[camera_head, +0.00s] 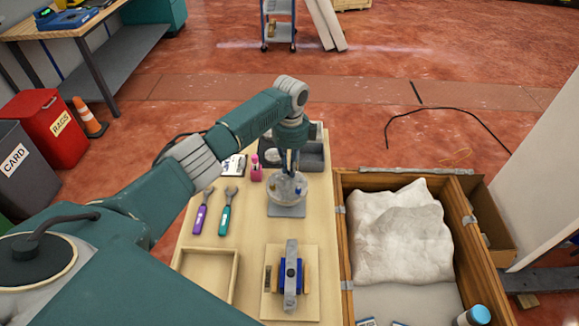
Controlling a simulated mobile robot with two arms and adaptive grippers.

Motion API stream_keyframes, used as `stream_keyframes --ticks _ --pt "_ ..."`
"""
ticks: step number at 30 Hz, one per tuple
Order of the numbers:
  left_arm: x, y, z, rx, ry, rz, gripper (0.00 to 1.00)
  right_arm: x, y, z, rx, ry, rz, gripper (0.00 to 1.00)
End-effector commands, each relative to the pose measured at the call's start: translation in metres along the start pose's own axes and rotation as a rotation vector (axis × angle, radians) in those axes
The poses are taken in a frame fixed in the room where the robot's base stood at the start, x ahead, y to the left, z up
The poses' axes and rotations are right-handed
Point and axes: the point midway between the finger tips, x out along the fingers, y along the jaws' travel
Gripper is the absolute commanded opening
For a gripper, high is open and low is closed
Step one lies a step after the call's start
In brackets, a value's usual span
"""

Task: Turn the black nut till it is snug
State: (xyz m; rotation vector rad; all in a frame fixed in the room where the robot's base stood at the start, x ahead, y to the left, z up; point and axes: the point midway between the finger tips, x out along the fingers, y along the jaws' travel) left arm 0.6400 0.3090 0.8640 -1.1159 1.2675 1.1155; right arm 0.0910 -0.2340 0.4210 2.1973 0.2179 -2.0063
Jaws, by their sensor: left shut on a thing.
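My left gripper (290,168) points down over a round, pale dish (273,194) on a grey square base (286,211). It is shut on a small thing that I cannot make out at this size. Small pieces, one of them blue, show in the dish. Nearer the front, a grey upright bar (291,250) stands in a blue holder (282,270) on a wooden board (270,308). A small dark round spot shows midway along the bar; I cannot tell whether it is the black nut. My right gripper is not in view.
A purple-handled wrench (200,219) and a teal-handled wrench (225,219) lie left of the dish, with a pink bottle (256,170) behind. A dark tray (309,153) is at the back. An empty wooden tray (234,277) is front left. A wooden crate (347,240) holding a pale sack stands right.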

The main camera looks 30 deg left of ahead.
Motion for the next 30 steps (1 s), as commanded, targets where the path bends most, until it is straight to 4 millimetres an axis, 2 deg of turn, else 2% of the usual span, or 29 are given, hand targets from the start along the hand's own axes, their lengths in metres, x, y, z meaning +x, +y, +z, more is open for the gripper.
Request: stream_keyframes --ticks 1,3,4,14,17,20,30 --pt "-0.005 -0.006 -0.007 0.007 0.013 -0.016 0.15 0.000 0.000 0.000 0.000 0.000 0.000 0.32" --pt "-0.005 -0.006 -0.007 0.007 0.013 -0.016 0.29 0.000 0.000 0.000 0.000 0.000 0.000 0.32" --pt "-0.005 -0.006 -0.007 0.006 0.012 -0.015 0.32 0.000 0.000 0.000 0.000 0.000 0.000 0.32" --pt "-0.002 -0.002 -0.003 0.001 0.005 -0.004 0.32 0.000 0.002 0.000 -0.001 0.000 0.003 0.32" --pt "-0.006 -0.002 -0.002 0.001 0.004 -0.004 0.32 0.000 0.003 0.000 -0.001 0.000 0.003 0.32" --pt "-0.019 -0.002 -0.002 0.001 0.003 -0.006 0.32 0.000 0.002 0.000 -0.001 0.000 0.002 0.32" --pt "-0.090 -0.004 -0.005 0.004 0.005 -0.009 0.32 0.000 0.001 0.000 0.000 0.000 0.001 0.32"
